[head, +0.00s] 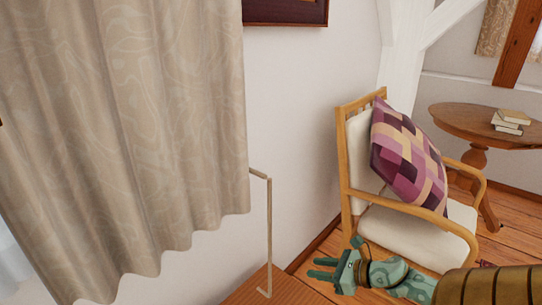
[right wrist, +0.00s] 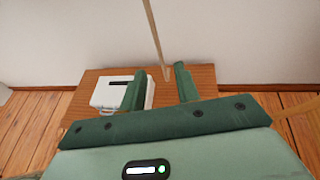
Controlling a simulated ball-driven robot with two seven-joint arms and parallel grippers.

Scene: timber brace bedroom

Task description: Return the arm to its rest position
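My right arm comes in at the lower right of the head view. Its green gripper (head: 318,268) points left, in front of the armchair's lower part. In the right wrist view the two fingers of the right gripper (right wrist: 160,92) stand apart with nothing held between them. My left arm and gripper are not in view.
A thin beige rod (head: 269,230) rises from a wooden surface (head: 245,291), left of the gripper. A white case (right wrist: 106,92) lies on the wooden top in the wrist view. A curtain (head: 125,130) hangs left; a cushioned armchair (head: 430,240) and round table (head: 460,122) stand right.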

